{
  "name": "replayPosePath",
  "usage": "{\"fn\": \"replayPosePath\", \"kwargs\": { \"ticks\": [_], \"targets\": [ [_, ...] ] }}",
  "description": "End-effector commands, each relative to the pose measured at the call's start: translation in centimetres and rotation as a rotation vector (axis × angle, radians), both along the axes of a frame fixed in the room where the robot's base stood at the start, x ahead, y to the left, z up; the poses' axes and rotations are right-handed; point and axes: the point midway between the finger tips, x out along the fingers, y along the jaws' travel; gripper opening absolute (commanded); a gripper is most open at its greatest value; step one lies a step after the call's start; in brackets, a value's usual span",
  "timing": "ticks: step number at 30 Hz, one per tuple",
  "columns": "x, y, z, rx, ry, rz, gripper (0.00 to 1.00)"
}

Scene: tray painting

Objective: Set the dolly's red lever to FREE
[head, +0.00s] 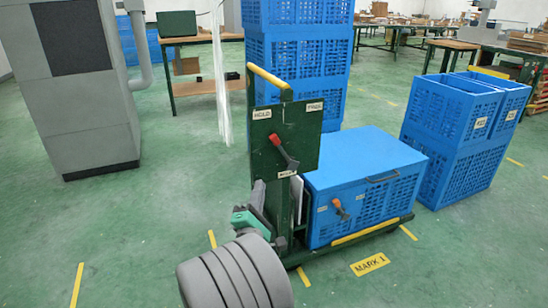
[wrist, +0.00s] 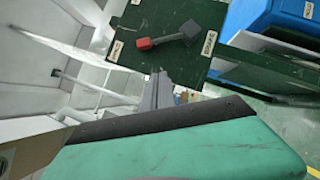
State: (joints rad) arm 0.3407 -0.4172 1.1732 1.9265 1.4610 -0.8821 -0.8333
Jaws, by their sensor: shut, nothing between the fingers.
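The dolly's dark green panel (head: 306,134) stands upright, marked HOLD (head: 262,114) at upper left, FREE (head: 314,107) at upper right and BRAKE below. The red lever (head: 275,140) has a dark arm and points up and left from its pivot, toward HOLD. In the wrist view the panel (wrist: 165,18) looks turned sideways, with the red lever knob (wrist: 144,44) in its middle. My gripper (head: 258,188) is shut and empty, below and left of the panel. Its grey fingers (wrist: 160,80) show in the wrist view, apart from the lever.
A blue crate (head: 365,155) rides on the dolly, with an orange-handled part (head: 340,209) on its near side. A yellow handle (head: 268,80) tops the panel. Blue crates (head: 450,130) stand right, a grey cabinet (head: 80,90) left. Floor lies open at left.

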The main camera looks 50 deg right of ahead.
Motion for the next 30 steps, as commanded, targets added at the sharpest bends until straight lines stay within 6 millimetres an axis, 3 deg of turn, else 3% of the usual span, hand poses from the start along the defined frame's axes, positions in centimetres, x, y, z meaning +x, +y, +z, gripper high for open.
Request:
{"fn": "replayPosePath", "kwargs": {
  "ticks": [9, 16, 22, 30],
  "targets": [
    [1.9, -3.6, 1.3, 0.003, 0.002, -0.003, 0.0],
    [4.2, -7.8, 2.8, 0.002, -0.005, -0.003, 0.0],
    [3.3, -10.3, 4.3, 0.001, -0.001, -0.003, 0.0],
    [3.1, -10.9, 4.4, 0.002, -0.001, 0.0, 0.0]
  ]
}}
